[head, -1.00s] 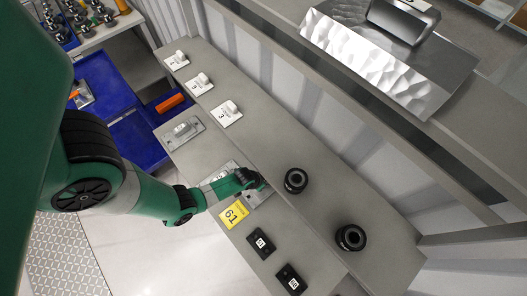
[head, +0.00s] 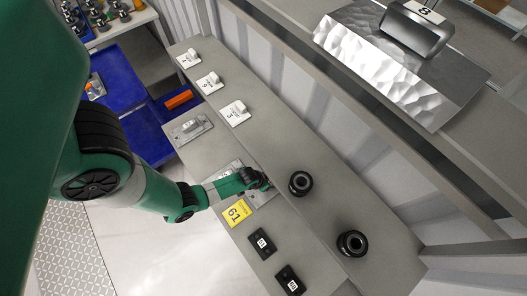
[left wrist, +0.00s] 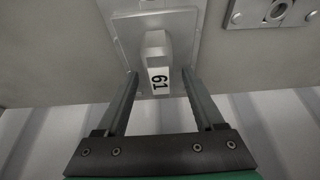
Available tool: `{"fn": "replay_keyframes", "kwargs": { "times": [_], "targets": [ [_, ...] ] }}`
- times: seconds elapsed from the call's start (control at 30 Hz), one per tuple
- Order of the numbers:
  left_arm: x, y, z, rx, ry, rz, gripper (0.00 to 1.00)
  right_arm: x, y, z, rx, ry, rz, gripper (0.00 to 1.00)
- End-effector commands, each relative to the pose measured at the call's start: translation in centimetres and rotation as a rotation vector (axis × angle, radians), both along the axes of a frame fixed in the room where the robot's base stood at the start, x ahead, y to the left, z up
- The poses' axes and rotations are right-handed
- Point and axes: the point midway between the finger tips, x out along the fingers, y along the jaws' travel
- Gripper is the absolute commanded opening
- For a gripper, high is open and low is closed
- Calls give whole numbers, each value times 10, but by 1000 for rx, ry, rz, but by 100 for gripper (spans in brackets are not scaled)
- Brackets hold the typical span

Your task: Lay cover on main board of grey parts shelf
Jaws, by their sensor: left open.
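The cover looks to be a light metal plate (left wrist: 192,22) with a raised handle (left wrist: 155,48) labelled 61 in the left wrist view. In the head view the plate (head: 264,197) lies on the grey parts shelf (head: 345,205), mostly hidden by my left gripper (head: 262,182). The gripper is open; in the left wrist view its two fingers (left wrist: 160,76) stand on either side of the labelled handle end, with gaps on both sides. A yellow tag (head: 236,212) reading 61 is beside the plate. My right gripper is not in view.
Another handled plate (head: 191,129) lies farther back on the shelf. White numbered blocks (head: 235,112), black rings (head: 301,183) and black tagged blocks (head: 262,244) also occupy it. A crumpled-looking metal sheet (head: 372,65) is at upper right; blue bins (head: 146,130) are at left.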

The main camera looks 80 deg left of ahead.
Motion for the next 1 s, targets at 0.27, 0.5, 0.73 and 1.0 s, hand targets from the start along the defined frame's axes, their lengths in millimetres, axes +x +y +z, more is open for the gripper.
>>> {"fn": "replay_keyframes", "kwargs": {
  "times": [0.27, 0.5, 0.73, 1.0],
  "targets": [
    [-23, -13, 68, 0, -2, 0, 70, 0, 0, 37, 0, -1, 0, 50],
    [-34, -20, 98, 0, -1, 0, 70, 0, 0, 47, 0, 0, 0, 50],
    [-36, -21, 99, 0, 0, 0, 70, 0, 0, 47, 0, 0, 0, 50],
    [-36, -20, 99, 0, 0, 0, 70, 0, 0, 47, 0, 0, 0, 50]
  ]
}}
